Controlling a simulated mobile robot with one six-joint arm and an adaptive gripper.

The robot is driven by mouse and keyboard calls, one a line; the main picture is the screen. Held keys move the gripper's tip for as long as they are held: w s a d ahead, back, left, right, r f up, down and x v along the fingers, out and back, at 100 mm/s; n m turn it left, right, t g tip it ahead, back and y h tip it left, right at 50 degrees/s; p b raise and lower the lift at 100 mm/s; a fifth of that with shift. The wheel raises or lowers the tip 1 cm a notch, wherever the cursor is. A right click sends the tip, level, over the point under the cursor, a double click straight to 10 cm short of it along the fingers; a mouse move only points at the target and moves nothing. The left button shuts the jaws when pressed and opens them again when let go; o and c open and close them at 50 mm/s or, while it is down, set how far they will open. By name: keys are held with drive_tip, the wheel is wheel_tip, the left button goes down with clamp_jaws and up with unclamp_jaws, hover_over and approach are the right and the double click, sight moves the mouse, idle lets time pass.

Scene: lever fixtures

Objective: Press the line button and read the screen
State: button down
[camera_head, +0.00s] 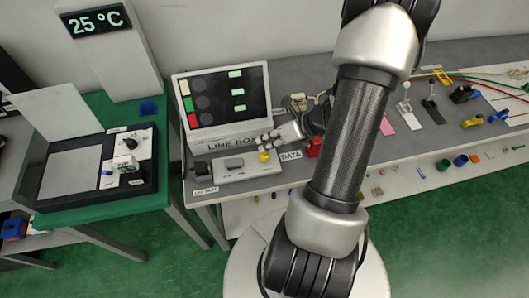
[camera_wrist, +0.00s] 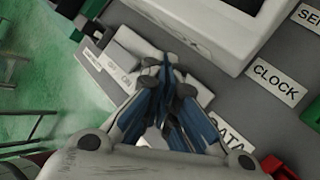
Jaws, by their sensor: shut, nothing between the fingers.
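The line box (camera_head: 222,138) is a white console with a dark screen (camera_head: 218,96). The screen shows grey round spots and pale green bars, with yellow, green and red blocks down its left edge; any fine text is too small to read. A low white control panel (camera_head: 232,174) in front carries a yellow button (camera_head: 264,156) at its right end. My gripper (camera_head: 264,141) is shut and empty, its tips just above the yellow button; contact cannot be told. In the wrist view my gripper (camera_wrist: 165,72) covers part of the white panel (camera_wrist: 137,47) and hides the button.
A red object (camera_head: 314,147) stands right of the DATA label (camera_head: 291,155). A black block (camera_head: 200,168) sits left of the panel. A green table (camera_head: 95,110) with a black tray is at left. Levers and coloured parts line the grey bench to the right.

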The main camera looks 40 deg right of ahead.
drive_tip(key=shift+f, duration=0.15)
drive_tip(key=shift+f, duration=0.3)
drive_tip(key=shift+f+b, duration=0.6)
drive_tip(key=shift+b, duration=0.1)
idle(0.5)
drive_tip(key=shift+r, duration=0.1)
drive_tip(key=shift+r+p, duration=1)
drive_tip(key=shift+p, duration=0.05)
wheel_tip(320, 180, up, 5)
drive_tip(key=p, duration=0.4)
drive_tip(key=shift+p, duration=0.4)
idle(0.3)
